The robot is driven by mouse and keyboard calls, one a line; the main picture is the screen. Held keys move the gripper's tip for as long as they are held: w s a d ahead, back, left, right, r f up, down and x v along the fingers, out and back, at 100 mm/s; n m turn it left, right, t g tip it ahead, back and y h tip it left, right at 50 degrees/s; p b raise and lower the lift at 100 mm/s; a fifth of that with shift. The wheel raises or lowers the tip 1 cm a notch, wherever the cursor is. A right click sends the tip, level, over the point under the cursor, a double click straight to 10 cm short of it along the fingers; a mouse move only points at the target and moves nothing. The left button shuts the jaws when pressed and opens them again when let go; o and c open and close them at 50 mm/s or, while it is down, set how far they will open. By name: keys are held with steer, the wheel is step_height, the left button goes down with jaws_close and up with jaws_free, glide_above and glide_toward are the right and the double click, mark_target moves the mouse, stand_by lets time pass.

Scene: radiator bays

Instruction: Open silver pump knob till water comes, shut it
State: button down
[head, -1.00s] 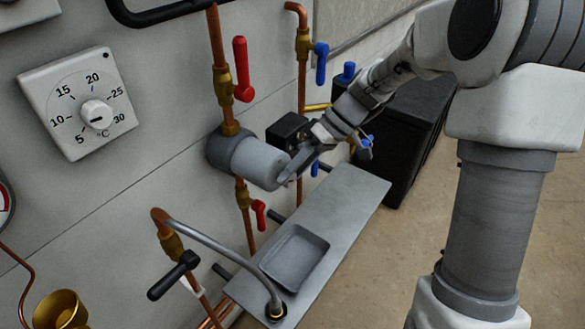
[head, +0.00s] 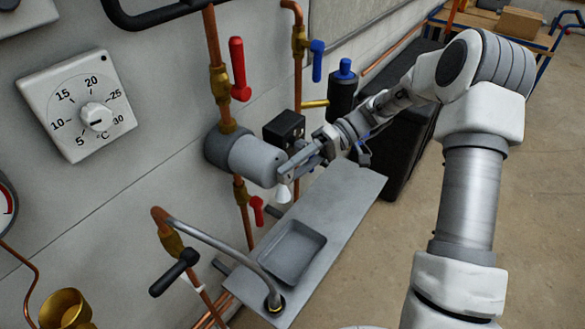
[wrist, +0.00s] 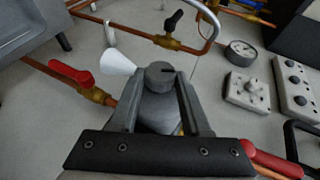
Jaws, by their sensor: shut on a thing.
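The silver pump (head: 258,160) is a grey cylinder with a darker rear end, set on a vertical copper pipe on the wall. Its round grey knob (wrist: 160,74), with a dark mark on its face, shows between my fingers in the wrist view. My gripper (head: 286,172) is shut on this knob at the pump's front end; it also shows in the wrist view (wrist: 160,88). A white cone (head: 283,192), which looks like spraying water, hangs just below the pump's front. It also shows beside the knob in the wrist view (wrist: 117,63).
A red lever (head: 238,68) stands above the pump and a smaller red lever (head: 257,210) below. A grey shelf with a shallow tray (head: 293,252) lies underneath. A black-handled tap (head: 175,272) is at lower left, a dial (head: 78,102) at upper left.

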stand_by(0.4)
steer(key=shift+c, duration=2)
jaws_free()
steer(key=shift+w+d, duration=0.1)
steer(key=v, duration=1.7)
steer(key=shift+r, duration=0.15)
steer(key=s+a+r+m+t+h, duration=0.4)
steer(key=s+a+r+h, duration=0.2)
steer(key=s+r+h, duration=0.4)
steer(key=s+d+m+t+h+p, duration=0.1)
steer(key=s+t, duration=0.7)
steer(key=s, duration=0.9)
steer(key=shift+s+d+m+h, duration=0.3)
steer(key=shift+d+m+h, duration=0.4)
steer(key=shift+d+m, duration=0.5)
